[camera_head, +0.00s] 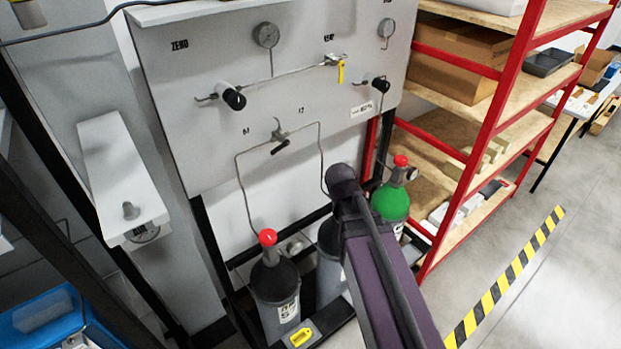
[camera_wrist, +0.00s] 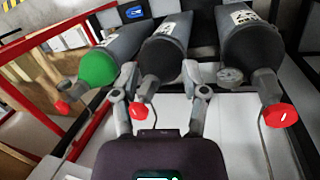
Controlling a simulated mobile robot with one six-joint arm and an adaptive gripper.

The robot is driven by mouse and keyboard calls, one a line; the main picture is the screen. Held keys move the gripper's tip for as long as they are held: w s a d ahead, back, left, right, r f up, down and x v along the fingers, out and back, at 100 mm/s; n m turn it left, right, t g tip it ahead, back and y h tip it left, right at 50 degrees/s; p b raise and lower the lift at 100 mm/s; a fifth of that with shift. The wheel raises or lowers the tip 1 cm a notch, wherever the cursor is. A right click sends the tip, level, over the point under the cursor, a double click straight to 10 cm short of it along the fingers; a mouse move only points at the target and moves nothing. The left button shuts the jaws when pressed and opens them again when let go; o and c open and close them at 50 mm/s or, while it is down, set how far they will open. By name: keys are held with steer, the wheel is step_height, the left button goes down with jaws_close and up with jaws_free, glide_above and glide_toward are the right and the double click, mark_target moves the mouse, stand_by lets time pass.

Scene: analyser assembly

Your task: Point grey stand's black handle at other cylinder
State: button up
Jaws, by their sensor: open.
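The grey stand's panel (camera_head: 180,110) fills the middle of the head view. A small valve with a black handle (camera_head: 281,147) sits low on it, where two thin pipes meet; the handle slants down to the left. Below stand a dark cylinder with a red cap (camera_head: 275,283), a middle cylinder (camera_head: 329,265) partly behind my arm, and a green-topped cylinder (camera_head: 391,201). My gripper (camera_wrist: 160,100) is open in the wrist view, its fingers either side of the middle cylinder's neck and red cap (camera_wrist: 138,111); contact cannot be told. My arm hides the gripper in the head view.
Two black knobs (camera_head: 232,97), a yellow-handled valve (camera_head: 340,72) and gauges (camera_head: 266,35) are on the panel. A red-framed shelf (camera_head: 490,110) stands close on the right. Open floor (camera_head: 570,260) with a striped line lies beyond. A yellow tag (camera_head: 301,337) is at the base.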

steer(key=s+f+m+y, duration=0.1)
steer(key=s+d+f+m+y+b, duration=0.1)
steer(key=s+m, duration=0.1)
steer(key=s+f+m+y+b, duration=0.1)
steer(key=shift+s+d+f, duration=0.15)
steer(key=shift+d+f, duration=0.05)
steer(key=shift+d, duration=0.15)
